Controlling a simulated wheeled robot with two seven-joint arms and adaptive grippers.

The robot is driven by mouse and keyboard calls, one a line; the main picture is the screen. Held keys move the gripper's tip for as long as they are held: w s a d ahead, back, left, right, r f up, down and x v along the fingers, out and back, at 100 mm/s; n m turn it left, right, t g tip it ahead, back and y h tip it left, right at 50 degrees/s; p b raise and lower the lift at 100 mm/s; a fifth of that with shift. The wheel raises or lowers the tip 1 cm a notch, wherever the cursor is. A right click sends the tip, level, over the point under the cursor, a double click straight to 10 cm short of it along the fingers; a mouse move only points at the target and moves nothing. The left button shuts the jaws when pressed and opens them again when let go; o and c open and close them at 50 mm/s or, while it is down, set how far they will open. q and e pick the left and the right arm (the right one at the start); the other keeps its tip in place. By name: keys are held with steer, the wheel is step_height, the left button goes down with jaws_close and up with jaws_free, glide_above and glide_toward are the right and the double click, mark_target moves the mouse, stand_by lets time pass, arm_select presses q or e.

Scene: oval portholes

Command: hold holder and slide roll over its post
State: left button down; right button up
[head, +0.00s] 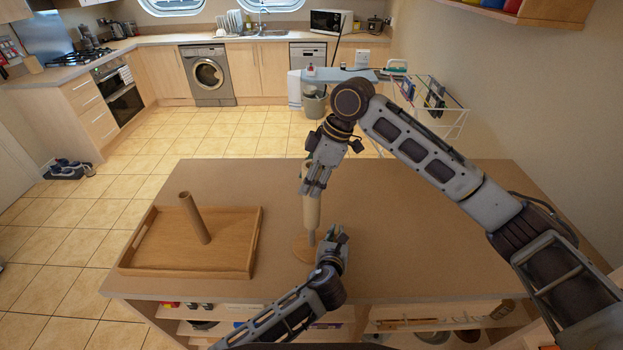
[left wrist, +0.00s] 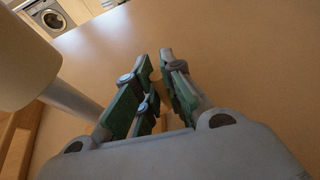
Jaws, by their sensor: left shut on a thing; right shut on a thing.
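The holder has a round wooden base (head: 303,248) on the counter and an upright grey post (head: 311,238); the post also shows in the left wrist view (left wrist: 75,101). My right gripper (head: 317,180) is shut on the upper part of the cream roll (head: 312,212), which is upright above the base. In the left wrist view the roll (left wrist: 25,60) covers the post's top; I cannot tell how far the post is inside.
A wooden tray (head: 253,240) stands on the left of the counter (head: 420,235), with a brown tube (head: 195,218) standing tilted in it. The counter's right part is clear apart from my right arm above it. Shelves with items are below the front edge.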

mark_target(311, 207)
steer(key=shift+f, duration=5)
stand_by(3.0)
